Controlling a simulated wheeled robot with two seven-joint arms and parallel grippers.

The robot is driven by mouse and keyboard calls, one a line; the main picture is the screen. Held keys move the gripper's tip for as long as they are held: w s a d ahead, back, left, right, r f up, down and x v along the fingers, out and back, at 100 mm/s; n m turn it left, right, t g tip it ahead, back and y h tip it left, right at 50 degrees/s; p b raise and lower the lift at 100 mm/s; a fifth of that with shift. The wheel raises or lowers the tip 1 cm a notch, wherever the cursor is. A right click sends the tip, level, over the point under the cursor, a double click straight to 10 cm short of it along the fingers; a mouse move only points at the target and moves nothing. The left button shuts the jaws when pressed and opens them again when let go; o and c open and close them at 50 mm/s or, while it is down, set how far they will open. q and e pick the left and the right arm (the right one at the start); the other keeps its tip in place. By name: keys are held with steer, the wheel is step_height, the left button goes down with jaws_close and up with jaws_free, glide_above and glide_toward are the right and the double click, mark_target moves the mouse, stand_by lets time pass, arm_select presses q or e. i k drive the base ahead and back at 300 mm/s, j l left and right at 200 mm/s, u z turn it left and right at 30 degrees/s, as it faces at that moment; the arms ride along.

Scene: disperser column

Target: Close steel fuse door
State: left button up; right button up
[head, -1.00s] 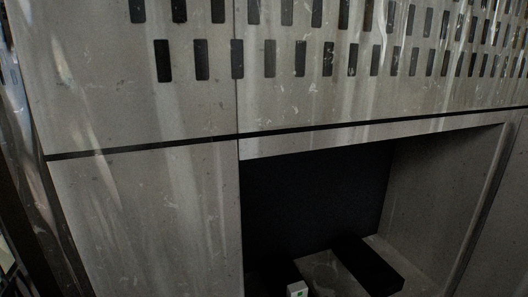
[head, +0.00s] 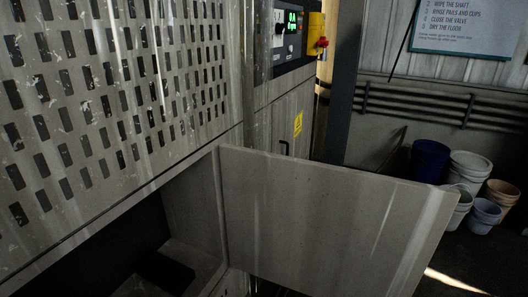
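The steel fuse door (head: 325,215) is a flat grey panel in the head view, standing swung wide open. Its left edge meets the right side of a dark recess (head: 125,250) in the grey steel cabinet (head: 110,110). A dark block sits inside the recess, mostly in shadow. The door's lower edge runs out of the picture. Neither of my grippers shows in the head view.
A control panel (head: 290,35) with a green display and a red knob on a yellow box is at the top. Several buckets (head: 430,160) stand on the floor at the right. Pipes (head: 440,105) and a sign (head: 470,22) are on the back wall.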

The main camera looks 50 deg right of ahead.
mark_target(312, 229)
steer(key=k+l+u, duration=0.1)
steer(key=l, duration=0.35)
steer(key=k+l+u, duration=0.15)
steer(key=l, duration=0.35)
steer(key=k+l+u, duration=0.1)
steer(key=l, duration=0.35)
steer(key=k+l+u, duration=0.15)
steer(key=k+l, duration=0.15)
steer(key=k+l+u, duration=0.1)
steer(key=l, duration=0.4)
steer(key=k+l+u, duration=0.15)
steer(key=k+l, duration=0.15)
steer(key=l+u, duration=0.15)
steer(key=l, duration=0.55)
steer(key=k+l+u, duration=0.15)
steer(key=l, duration=0.55)
